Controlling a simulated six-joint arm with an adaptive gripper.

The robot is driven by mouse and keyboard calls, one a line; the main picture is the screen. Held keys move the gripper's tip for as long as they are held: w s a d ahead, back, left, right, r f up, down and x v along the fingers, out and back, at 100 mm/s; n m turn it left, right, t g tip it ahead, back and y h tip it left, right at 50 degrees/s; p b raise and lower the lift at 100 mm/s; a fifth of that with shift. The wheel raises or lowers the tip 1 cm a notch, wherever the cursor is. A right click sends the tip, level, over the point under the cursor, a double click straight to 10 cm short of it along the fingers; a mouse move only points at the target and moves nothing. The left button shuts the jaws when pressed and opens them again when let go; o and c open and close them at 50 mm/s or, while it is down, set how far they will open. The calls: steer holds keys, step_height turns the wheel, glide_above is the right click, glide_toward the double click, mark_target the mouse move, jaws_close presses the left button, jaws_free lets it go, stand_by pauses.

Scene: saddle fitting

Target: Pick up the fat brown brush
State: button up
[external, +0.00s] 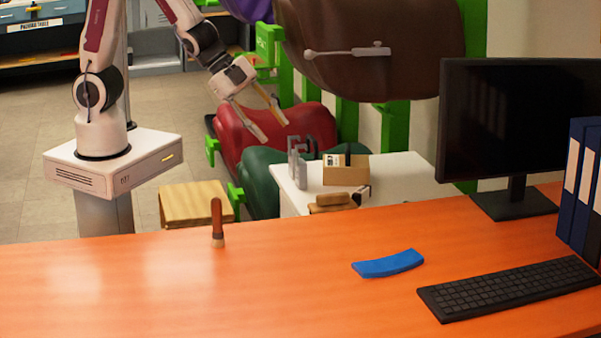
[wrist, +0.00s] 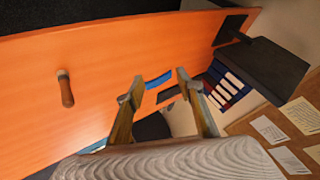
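A brush with a brown handle (external: 217,210) stands upright on the orange desk, its pale bristle end down. It also shows in the wrist view (wrist: 66,90), left of my fingers. My gripper (external: 275,130) is open and empty, raised beyond the desk near the red saddle. In the wrist view its two fingers (wrist: 160,77) are spread apart with nothing between them. It is well away from the brush.
A blue curved piece (external: 388,264), a keyboard (external: 510,288), a monitor (external: 520,120) and blue binders (external: 580,190) are on the desk's right. A white table (external: 405,175) beyond holds a cardboard box (external: 345,175) and a wooden-looking tool (external: 333,202). The desk's left is clear.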

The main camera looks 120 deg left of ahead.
mark_target(214, 204)
steer(key=d+f+m+h, duration=0.1)
steer(key=f+h, duration=0.1)
steer(key=f, duration=0.2)
steer(key=w+d+f+m+h, duration=0.1)
steer(key=d+f, duration=0.1)
steer(key=f, duration=0.3)
steer(key=d+f+m+h, duration=0.2)
steer(key=f, duration=0.3)
steer(key=shift+w+t+h, duration=0.25)
steer(key=shift+t+h, duration=0.05)
steer(key=shift+t, duration=0.1)
steer(key=s+d+f+h, duration=0.1)
steer(key=d+f+h, duration=0.1)
steer(key=s+d+f+h, duration=0.1)
steer(key=d, duration=0.1)
steer(key=shift+s+f+m+h, duration=0.1)
steer(key=shift+s+m+h, duration=0.2)
steer(key=shift+s, duration=0.05)
steer(key=s+d+n+t+h, duration=0.1)
steer(key=s+d+t+h, duration=0.1)
steer(key=s+d+h, duration=0.1)
steer(key=shift+s+d+h, duration=0.4)
steer(key=shift+s+d, duration=0.05)
steer(key=shift+s, duration=0.25)
steer(key=shift+s+d+r+n+t+h, duration=0.3)
steer(key=shift+s+r+n+t+h, duration=0.25)
steer(key=shift+s+r+t, duration=0.3)
steer(key=shift+f, duration=0.1)
steer(key=shift+x, duration=1.25)
